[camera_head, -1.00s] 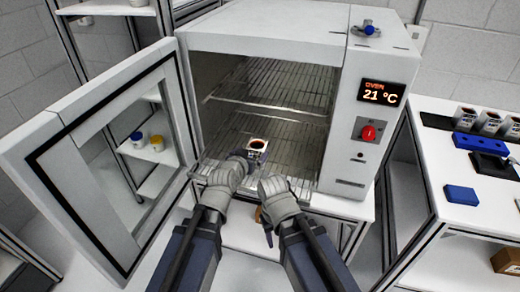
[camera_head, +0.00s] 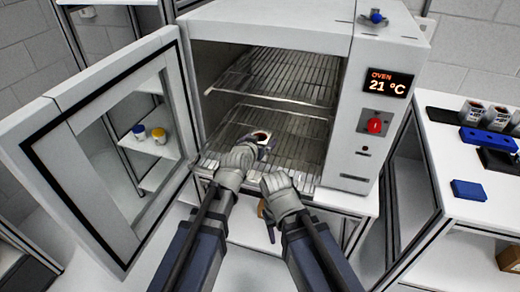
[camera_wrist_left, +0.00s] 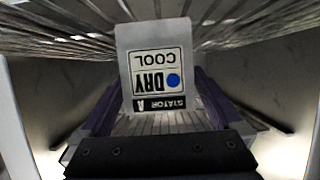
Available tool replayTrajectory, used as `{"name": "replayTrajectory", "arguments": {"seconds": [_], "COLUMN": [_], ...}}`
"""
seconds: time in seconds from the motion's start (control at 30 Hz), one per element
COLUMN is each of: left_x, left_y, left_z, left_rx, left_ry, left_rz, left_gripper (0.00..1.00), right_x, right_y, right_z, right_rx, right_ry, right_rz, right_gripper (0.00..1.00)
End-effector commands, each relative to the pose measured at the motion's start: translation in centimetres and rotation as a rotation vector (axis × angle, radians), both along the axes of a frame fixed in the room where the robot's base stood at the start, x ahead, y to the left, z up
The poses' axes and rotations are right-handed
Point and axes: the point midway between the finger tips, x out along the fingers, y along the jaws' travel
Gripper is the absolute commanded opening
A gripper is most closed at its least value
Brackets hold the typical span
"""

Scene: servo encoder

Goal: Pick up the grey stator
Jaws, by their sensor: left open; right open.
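The grey stator (camera_head: 262,134) stands on the lower wire rack (camera_head: 297,150) inside the open oven (camera_head: 270,20). It looks like a small pale block with a dark reddish top. In the left wrist view the stator (camera_wrist_left: 157,70) shows a label, upside down, reading STATOR A, DRY, COOL with a blue dot. My left gripper (camera_head: 256,143) is open at the stator, and its dark fingers (camera_wrist_left: 160,108) lie on either side of it in the wrist view. Contact cannot be told. My right gripper (camera_head: 270,230) is open and empty in front of the oven, pointing down.
The oven door (camera_head: 60,130) stands open at the left. An upper rack (camera_head: 275,75) spans the oven above the stator. The oven display reads 21 °C. A bench at the right carries a blue block (camera_head: 468,190), a blue holder (camera_head: 487,139) and several labelled parts.

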Motion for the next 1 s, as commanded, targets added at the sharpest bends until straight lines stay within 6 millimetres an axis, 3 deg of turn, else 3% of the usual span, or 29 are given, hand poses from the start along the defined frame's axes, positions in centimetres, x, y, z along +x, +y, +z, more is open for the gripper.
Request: {"name": "replayTrajectory", "arguments": {"seconds": [0.13,0.4,1.0], "left_x": [2.2,2.4,2.4], "left_y": [-0.8,-0.9,-0.8], "left_z": [-1.2,-1.1,-1.1], "left_rx": [0.000,0.000,0.000], "left_ry": [0.000,0.000,0.000], "left_rz": [0.000,0.001,0.001], "left_gripper": [1.00,1.00,0.33], "right_x": [0.0,0.0,0.0], "right_y": [0.0,0.0,0.0], "right_z": [-1.2,-1.1,-1.1], "right_rx": [0.000,0.000,0.000], "right_ry": [0.000,0.000,0.000], "right_rz": [0.000,0.000,0.000], "right_gripper": [0.50,0.50,0.50]}}
